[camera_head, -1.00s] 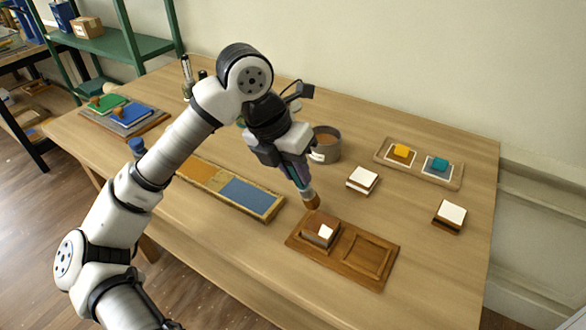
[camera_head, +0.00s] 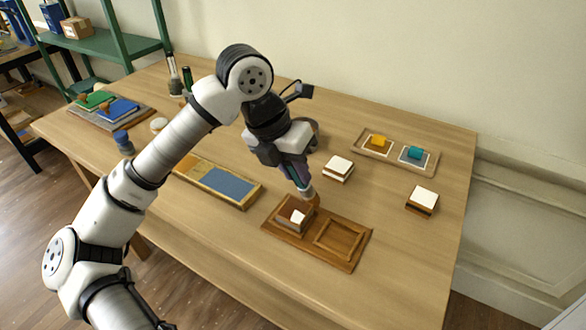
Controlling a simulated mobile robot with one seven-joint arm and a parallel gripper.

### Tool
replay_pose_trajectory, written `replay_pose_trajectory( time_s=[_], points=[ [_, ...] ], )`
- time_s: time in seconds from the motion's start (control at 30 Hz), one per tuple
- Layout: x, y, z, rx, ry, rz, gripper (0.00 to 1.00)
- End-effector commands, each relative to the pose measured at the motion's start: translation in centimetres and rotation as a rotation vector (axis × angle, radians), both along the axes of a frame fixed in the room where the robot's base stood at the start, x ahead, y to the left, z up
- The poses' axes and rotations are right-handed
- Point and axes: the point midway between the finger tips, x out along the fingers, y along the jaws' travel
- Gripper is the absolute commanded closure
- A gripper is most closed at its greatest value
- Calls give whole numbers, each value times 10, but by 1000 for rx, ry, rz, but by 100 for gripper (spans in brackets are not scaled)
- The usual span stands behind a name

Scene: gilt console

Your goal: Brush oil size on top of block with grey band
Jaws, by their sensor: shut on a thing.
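My gripper (camera_head: 299,178) is shut on a brush (camera_head: 309,195), bristles pointing down. The brush is just behind and to the right of a block (camera_head: 294,216) in the left recess of a brown wooden tray (camera_head: 301,242). Whether it touches the block is unclear. Two other blocks have white tops: one (camera_head: 338,168) behind the tray and one (camera_head: 422,200) with a dark side at the right. I cannot make out band colours clearly. A grey pot (camera_head: 314,133) is mostly hidden behind my gripper.
The tray's right recess (camera_head: 340,239) is empty. A board with yellow and teal pieces (camera_head: 433,166) lies at the back right. A board with orange and blue panels (camera_head: 225,184) is left of the tray. Bottles (camera_head: 173,77) stand at the back left.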

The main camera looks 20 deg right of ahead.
Motion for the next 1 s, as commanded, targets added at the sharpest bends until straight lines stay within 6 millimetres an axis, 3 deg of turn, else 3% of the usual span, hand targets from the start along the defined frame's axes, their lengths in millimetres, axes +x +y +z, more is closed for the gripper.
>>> replay_pose_trajectory(
  time_s=[0.23,1.0],
  points=[
    [0,-2,49,0,-2,-2,100],
    [1,-5,93,-2,-3,-12,100]
  ],
)
